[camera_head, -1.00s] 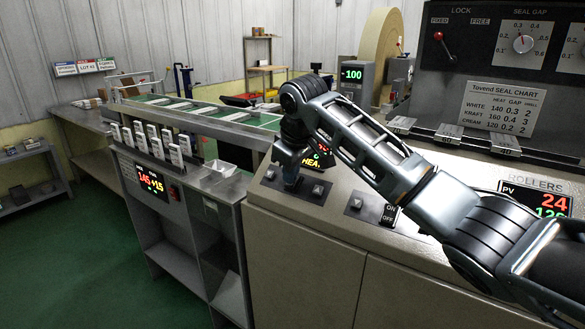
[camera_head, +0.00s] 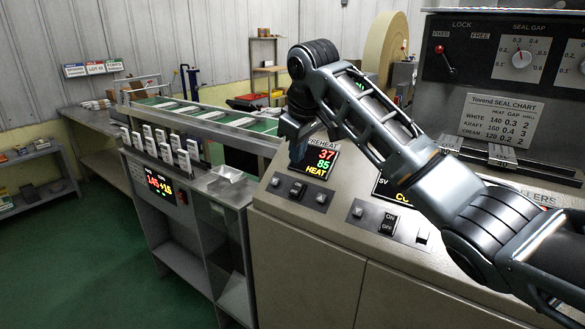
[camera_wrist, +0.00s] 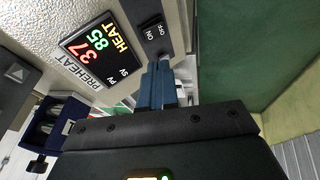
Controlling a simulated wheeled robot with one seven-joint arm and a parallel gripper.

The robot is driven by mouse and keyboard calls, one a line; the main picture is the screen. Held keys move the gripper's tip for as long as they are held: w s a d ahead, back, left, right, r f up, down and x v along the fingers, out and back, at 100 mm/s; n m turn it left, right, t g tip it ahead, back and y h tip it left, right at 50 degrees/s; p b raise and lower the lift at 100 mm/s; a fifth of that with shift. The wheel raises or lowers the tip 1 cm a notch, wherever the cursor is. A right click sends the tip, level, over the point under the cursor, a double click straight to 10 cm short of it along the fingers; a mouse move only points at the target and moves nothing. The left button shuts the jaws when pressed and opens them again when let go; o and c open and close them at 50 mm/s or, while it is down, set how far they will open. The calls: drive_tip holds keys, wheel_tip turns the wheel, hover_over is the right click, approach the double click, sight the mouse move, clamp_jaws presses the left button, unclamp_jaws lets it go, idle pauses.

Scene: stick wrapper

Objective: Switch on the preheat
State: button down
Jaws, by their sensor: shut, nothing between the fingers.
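The preheat panel display (camera_head: 318,160) is lit, with a red 37, a green 85 and the yellow word HEAT; it also shows in the wrist view (camera_wrist: 92,48). The black preheat rocker switch (camera_head: 298,189) sits below the display between two small buttons. In the wrist view this switch (camera_wrist: 153,34) shows its ON and OFF marks, just beyond my fingertips. My gripper (camera_head: 297,153) is shut and empty, above the switch and at the display's left edge. Its blue fingers (camera_wrist: 157,72) appear apart from the switch, though the gap is hard to judge.
A second ON/OFF switch (camera_head: 388,223) stands to the right on the sloped console (camera_head: 330,222). A metal counter (camera_head: 228,190) with several small white blocks stands at left. Green floor is open beyond it.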

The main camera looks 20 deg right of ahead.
drive_tip(key=shift+s+d+r, duration=0.15)
drive_tip(key=shift+r, duration=0.55)
drive_tip(key=shift+s+d+r, duration=0.15)
drive_tip(key=shift+d+r, duration=0.05)
drive_tip(key=shift+r, duration=0.45)
drive_tip(key=shift+s+d+r, duration=0.15)
drive_tip(key=shift+r, duration=0.55)
